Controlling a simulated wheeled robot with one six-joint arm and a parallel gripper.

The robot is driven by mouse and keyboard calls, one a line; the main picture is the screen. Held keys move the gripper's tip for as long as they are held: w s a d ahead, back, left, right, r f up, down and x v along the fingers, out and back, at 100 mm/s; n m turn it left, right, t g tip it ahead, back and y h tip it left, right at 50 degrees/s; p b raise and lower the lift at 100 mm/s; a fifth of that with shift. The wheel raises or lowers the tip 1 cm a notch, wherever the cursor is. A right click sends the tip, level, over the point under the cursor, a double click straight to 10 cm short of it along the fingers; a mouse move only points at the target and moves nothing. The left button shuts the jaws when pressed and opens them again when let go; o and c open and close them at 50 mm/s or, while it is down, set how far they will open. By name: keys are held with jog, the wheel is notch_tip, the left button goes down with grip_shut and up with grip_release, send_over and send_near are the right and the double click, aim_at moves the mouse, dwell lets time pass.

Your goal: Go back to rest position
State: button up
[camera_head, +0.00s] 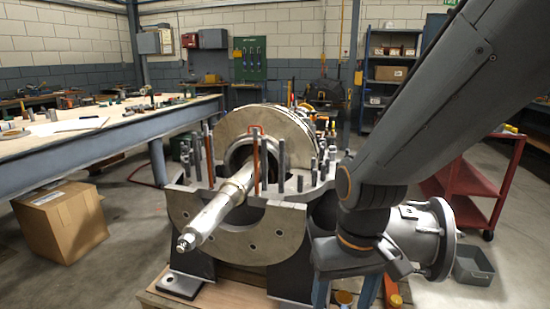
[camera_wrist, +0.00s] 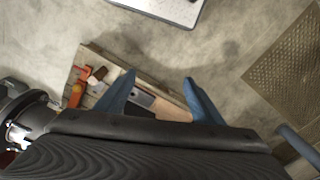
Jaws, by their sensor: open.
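My gripper (camera_wrist: 159,77) is open, with its two blue fingers apart and nothing between them in the wrist view. In the head view its blue fingers point down (camera_head: 345,290), low in front of the right side of the split casing (camera_head: 235,222). The casing's lower half has several upright studs, and a steel shaft (camera_head: 215,215) sticks out toward me. My dark arm reaches in from the upper right and hides part of the casing's right side.
A wooden pallet (camera_wrist: 92,62) with orange and grey pieces lies below the gripper. A flanged pipe (camera_head: 425,238) is close to the right of my wrist. A grey bin (camera_head: 472,265) and red cart (camera_head: 470,185) stand right; a cardboard box (camera_head: 62,222) and workbench (camera_head: 60,148) stand left.

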jog(key=s+d+r+m+p, duration=0.2)
jog(key=d+r+p, duration=0.5)
jog(key=r+p, duration=0.2)
jog(key=shift+d+h+p, duration=0.15)
jog(key=shift+h+p, duration=0.15)
jog(key=shift+p, duration=0.4)
